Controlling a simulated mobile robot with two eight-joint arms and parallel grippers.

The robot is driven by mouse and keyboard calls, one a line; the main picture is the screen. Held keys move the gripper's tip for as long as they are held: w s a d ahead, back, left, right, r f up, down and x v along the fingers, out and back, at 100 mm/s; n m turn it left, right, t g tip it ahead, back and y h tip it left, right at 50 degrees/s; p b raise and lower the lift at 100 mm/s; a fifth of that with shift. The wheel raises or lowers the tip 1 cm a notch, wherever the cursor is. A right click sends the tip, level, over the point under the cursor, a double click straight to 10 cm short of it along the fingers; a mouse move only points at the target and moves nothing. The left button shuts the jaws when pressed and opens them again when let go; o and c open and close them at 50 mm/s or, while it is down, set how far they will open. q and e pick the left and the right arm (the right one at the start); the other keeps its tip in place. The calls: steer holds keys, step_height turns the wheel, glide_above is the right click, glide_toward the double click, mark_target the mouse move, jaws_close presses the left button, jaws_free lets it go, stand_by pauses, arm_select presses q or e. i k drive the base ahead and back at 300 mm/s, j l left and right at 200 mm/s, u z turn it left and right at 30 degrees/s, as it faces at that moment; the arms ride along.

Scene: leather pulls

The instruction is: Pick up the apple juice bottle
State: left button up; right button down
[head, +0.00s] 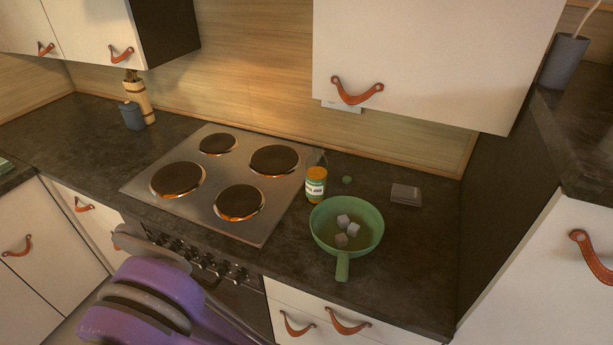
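The apple juice bottle (315,188) stands upright on the dark countertop, between the right edge of the stovetop and the green pan. It is small and orange-yellow, with a pale label and a green band. A dark object stands close behind its top. Purple and grey links of one of my arms show at the lower left, well apart from the bottle. No fingertips of either gripper can be made out.
The green pan (325,214) holds several small cubes, and its handle points to the front edge. The stovetop (212,183) has dark round plates. A grey box (405,194) lies to the right. A wall cabinet (430,60) hangs above. The countertop (415,270) is clear at front right.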

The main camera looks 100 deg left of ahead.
mark_target(317, 163)
steer(key=u, duration=3.3)
